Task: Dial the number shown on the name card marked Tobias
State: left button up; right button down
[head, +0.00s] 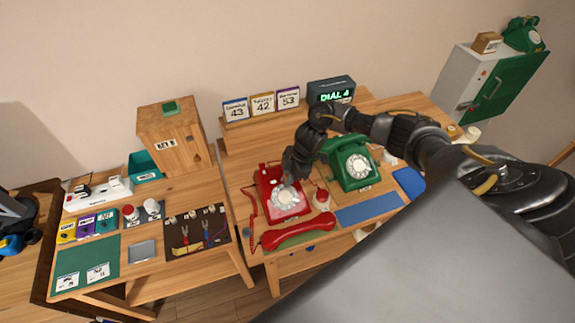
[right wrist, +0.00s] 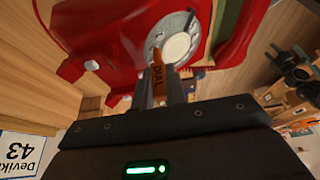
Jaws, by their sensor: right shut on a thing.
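The Tobias card (head: 262,104) reads 42 and stands in the middle of three cards on a wooden ledge. The display box (head: 332,91) reads "DIAL 4". The red phone (head: 268,181) has a white and silver rotary dial (head: 286,200); its red handset (head: 298,235) lies off in front. My right gripper (head: 290,180) is over that dial. In the right wrist view my right gripper (right wrist: 174,88) is shut on an orange stick (right wrist: 157,80) marked DIAL, its tip at the dial (right wrist: 178,45); exact contact is unclear. My left gripper is not in view.
A green phone (head: 351,168) stands right of the red one, with a blue mat (head: 369,215) in front. The Devika card (head: 236,110) reads 43; the right-hand card (head: 288,98) reads 53. A wooden box (head: 174,137) and a tool-covered table stand left.

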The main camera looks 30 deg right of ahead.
jog(key=shift+w+f, duration=0.15)
jog(key=shift+f, duration=0.1)
dwell(0.4)
jog(key=shift+s+d+f, duration=0.15)
jog(key=shift+s+d, duration=0.25)
jog(key=shift+s, duration=0.1)
jog(key=shift+s+f, duration=0.1)
jog(key=shift+s, duration=0.05)
jog(key=shift+s+d+f+p, duration=0.15)
jog(key=shift+s+d+p, duration=0.05)
jog(key=shift+s+p, duration=0.2)
jog(key=shift+s+a+f+p, duration=0.1)
jog(key=shift+s+f+p, duration=0.2)
jog(key=shift+s, duration=0.3)
dwell(0.4)
